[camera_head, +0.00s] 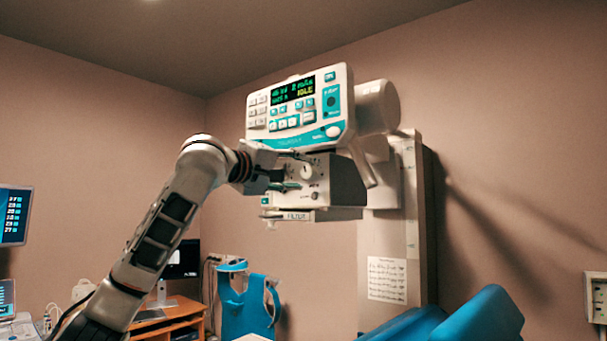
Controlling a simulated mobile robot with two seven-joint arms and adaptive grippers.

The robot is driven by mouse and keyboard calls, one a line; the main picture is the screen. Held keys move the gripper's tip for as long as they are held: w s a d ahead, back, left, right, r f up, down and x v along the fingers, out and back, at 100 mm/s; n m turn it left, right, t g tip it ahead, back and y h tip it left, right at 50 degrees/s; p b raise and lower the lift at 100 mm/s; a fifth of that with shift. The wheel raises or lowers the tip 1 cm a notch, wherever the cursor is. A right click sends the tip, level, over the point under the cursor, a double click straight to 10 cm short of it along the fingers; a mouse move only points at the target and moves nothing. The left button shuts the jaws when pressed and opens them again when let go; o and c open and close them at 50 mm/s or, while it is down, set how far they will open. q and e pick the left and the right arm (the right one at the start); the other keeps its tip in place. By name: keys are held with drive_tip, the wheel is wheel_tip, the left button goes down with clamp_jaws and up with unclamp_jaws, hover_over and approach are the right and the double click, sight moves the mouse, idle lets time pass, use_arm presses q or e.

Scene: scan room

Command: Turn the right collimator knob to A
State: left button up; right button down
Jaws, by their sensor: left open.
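The collimator box (343,184) hangs under the X-ray tube head's control panel (300,104). The right collimator knob (306,171) is a round pale dial on the box's front face. Its pointer setting and any letters around it are too small to read. My left gripper (290,178) is open at the left part of the box's front, just left of the right knob. I cannot tell whether its fingers touch anything. The gripper hides the left part of the box's face, so no left knob shows. My right gripper is not in view.
A small round button (315,196) sits below the knob, and a ledge (298,215) juts out under the box. The tube column (395,250) stands at right. A blue chair (465,320) is below right, a blue apron (246,305) below.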

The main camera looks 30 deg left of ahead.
use_arm(q)
drive_tip(key=s, duration=0.9)
drive_tip(key=shift+a+f, duration=0.2)
drive_tip(key=shift+a, duration=0.2)
